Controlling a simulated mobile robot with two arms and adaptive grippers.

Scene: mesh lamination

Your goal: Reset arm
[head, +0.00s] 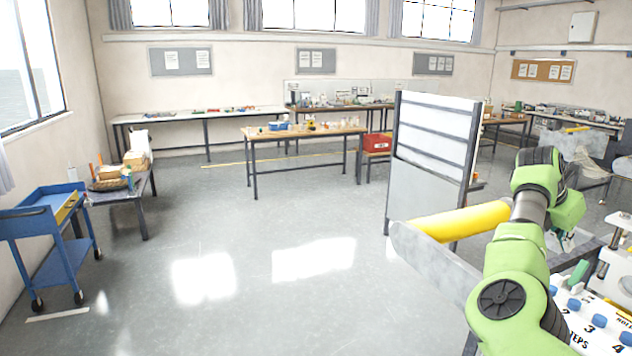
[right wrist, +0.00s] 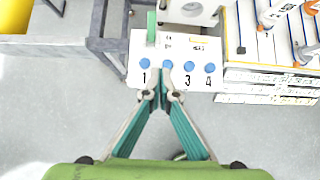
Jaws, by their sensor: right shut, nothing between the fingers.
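My right arm, green with dark joints, rises at the right of the head view. In the right wrist view my right gripper (right wrist: 162,97) has its two teal-sided fingers drawn together at the tips, with nothing held. The fingertips appear just in front of a white panel (right wrist: 135,50) with blue knobs numbered 1 to 4; I cannot tell whether they touch it. The panel also shows at the lower right of the head view (head: 586,336), partly hidden by my arm. My left gripper is not in view.
A yellow roll (head: 465,220) lies beside my right arm near a grey metal plate (head: 425,254). A white-panelled rack (head: 431,145) stands behind. A blue cart (head: 60,256) stands at the left. The middle floor is clear.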

